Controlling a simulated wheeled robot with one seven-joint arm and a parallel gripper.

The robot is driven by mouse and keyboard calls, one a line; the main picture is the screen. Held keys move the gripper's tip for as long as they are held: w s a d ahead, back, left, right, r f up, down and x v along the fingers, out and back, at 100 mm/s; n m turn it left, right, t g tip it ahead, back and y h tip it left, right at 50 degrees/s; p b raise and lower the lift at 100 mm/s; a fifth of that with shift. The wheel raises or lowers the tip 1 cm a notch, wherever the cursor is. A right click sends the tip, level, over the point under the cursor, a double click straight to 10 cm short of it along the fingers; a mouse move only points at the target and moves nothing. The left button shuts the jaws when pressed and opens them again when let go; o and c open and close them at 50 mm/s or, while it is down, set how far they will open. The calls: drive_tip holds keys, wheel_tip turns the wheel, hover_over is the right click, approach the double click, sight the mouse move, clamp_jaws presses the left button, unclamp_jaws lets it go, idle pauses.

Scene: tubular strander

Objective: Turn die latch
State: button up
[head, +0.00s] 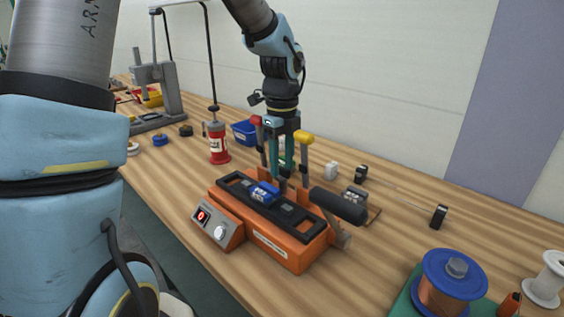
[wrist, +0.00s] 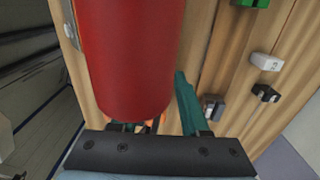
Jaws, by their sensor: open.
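An orange machine (head: 278,248) with a black top plate (head: 238,187) stands on the bench in the head view. A blue block (head: 263,193) sits on the plate. A lever with a red knob (head: 256,121) and one with a yellow knob (head: 304,137) rise behind it; a black-gripped handle (head: 338,206) is at its right. I cannot tell which part is the die latch. My gripper (head: 279,172) is open, pointing down over the back of the machine, beside the red-knobbed lever. In the wrist view a large red cylinder (wrist: 130,55) hides one teal finger; contact is unclear.
A red canister (head: 217,143) and a blue bin (head: 244,132) stand left of and behind the machine. A copper-wound blue spool (head: 453,283) is at front right. A white block (head: 331,170) lies behind.

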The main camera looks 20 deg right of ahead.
sight(281, 168)
wheel_tip(281, 168, up, 11)
drive_tip(key=b, duration=0.1)
idle(0.4)
drive_tip(key=shift+a+f, duration=0.1)
idle(0.3)
